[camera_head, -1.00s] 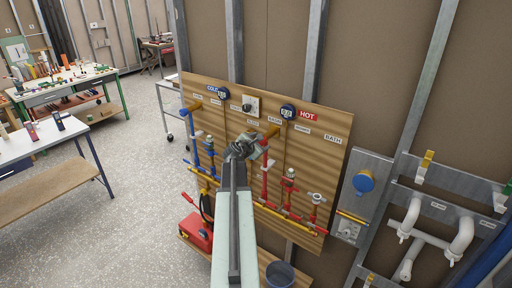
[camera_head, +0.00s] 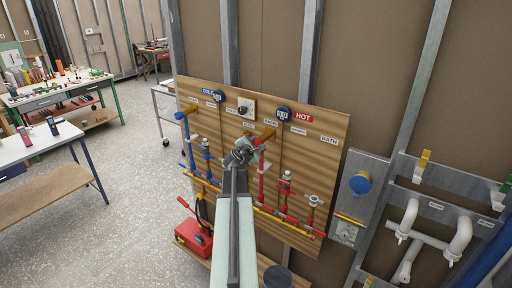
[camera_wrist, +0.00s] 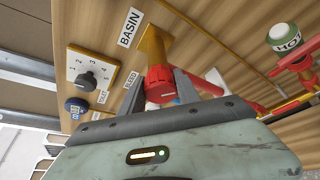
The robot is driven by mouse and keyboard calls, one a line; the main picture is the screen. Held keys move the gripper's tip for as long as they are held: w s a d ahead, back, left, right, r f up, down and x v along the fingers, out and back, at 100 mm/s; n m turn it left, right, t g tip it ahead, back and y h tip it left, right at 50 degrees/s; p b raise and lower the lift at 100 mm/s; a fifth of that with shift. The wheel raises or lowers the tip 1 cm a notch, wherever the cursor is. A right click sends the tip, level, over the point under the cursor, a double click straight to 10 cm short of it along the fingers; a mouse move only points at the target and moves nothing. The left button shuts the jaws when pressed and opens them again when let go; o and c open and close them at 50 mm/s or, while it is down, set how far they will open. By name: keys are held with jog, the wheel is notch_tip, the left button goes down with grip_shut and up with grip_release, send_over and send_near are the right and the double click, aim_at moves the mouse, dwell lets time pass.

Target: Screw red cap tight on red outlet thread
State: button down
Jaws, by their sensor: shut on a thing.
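The red cap (camera_wrist: 160,85) sits between the two fingers of my gripper (camera_wrist: 168,88) in the wrist view. The gripper is shut on it. The cap is at the lower end of a brass-coloured outlet pipe (camera_wrist: 152,45) beside the BASIN label. The red thread is hidden, so I cannot tell how far the cap is on. The cap is too small to make out clearly there.
The wooden board (camera_head: 335,130) carries blue pipes (camera_head: 188,140) on the left and red pipes (camera_head: 262,180) near my gripper. A green-and-white HOT knob (camera_wrist: 283,38) is right of the cap. A dial plate (camera_wrist: 92,75) is left.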

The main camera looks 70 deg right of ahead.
jog(key=shift+f, duration=0.1)
jog(key=shift+s+f+m+t+h+b, duration=0.15)
jog(key=shift+m+t+h+b, duration=0.2)
jog(key=shift+m+b, duration=0.55)
jog(key=shift+m, duration=0.5)
jog(key=shift+h+b, duration=0.25)
jog(key=shift+b, duration=0.15)
jog(key=shift+m+t, duration=0.25)
jog(key=shift+m, duration=0.05)
jog(key=shift+m+h+b, duration=0.4)
jog(key=shift+m+b, duration=0.4)
jog(key=shift+b, duration=0.3)
jog(key=shift+m, duration=0.3)
